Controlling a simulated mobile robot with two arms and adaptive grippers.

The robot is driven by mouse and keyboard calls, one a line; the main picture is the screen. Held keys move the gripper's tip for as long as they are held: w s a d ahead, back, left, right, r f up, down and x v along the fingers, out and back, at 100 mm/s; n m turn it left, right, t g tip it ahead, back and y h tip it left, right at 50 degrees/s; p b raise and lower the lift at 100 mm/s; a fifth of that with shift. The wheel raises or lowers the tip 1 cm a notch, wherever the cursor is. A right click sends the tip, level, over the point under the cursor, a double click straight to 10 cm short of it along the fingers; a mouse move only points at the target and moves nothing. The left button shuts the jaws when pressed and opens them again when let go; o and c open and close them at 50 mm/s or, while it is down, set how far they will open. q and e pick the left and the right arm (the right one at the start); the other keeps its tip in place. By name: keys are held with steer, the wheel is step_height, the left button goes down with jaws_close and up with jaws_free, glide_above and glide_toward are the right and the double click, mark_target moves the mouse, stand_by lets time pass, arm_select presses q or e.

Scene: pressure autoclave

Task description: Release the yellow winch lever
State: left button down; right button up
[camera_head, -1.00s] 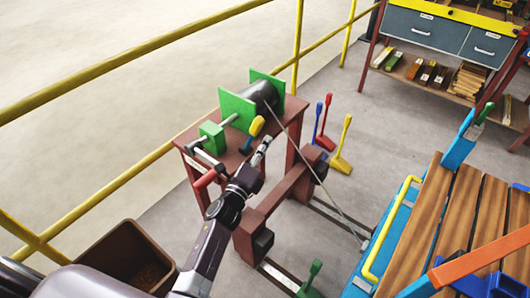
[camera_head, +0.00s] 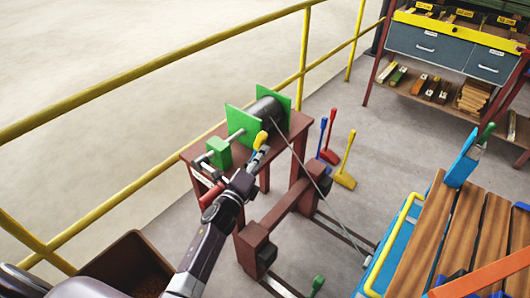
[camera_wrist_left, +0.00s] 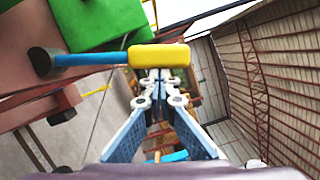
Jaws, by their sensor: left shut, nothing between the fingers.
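The yellow winch lever (camera_head: 260,140) has a yellow grip and stands at the near side of the winch drum (camera_head: 266,112). My right gripper is out of view.
The winch sits on a brown-red table (camera_head: 200,152) with green plates and a red-handled crank (camera_head: 211,194). A cable runs down to the right. Blue, red and yellow floor levers (camera_head: 346,160) stand behind. A wooden-decked cart (camera_head: 440,225) is at right; a yellow railing (camera_head: 150,180) at left.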

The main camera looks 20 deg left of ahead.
arm_select(q)
steer(key=w+a+r+n+p, duration=0.1)
steer(key=w+a+n+p, duration=0.1)
steer(key=a, duration=0.3)
steer(key=w+a+r+n+g+p, duration=0.1)
steer(key=w+a+n+p, duration=0.1)
steer(key=a, duration=0.4)
steer(key=n+p, duration=0.1)
steer(key=n, duration=0.1)
steer(key=shift+n, duration=0.3)
steer(key=shift+a+r, duration=0.1)
steer(key=shift+a, duration=0.05)
steer(key=shift+p, duration=0.35)
